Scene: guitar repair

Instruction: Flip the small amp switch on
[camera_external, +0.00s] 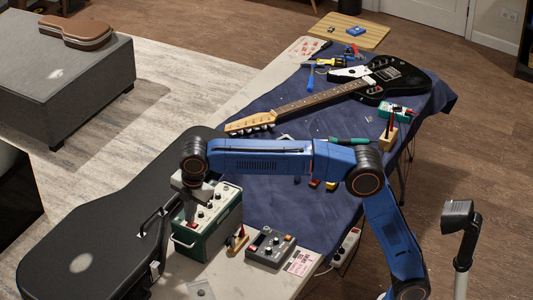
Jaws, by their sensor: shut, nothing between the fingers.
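The small amp (210,232) is a green box with a pale control panel and several dark knobs on top. It stands at the near left end of the table. My gripper (195,214) points down over the amp's panel, at its left part. It is shut and empty. I cannot tell whether its tips touch the panel. The amp's switch is too small or hidden behind my gripper to make out, and its position does not show.
A black guitar case (85,240) lies left of the amp. A grey pedal (270,247) and a small wooden holder (238,240) stand to its right. A black electric guitar (385,78) lies on the blue cloth (330,205) farther back.

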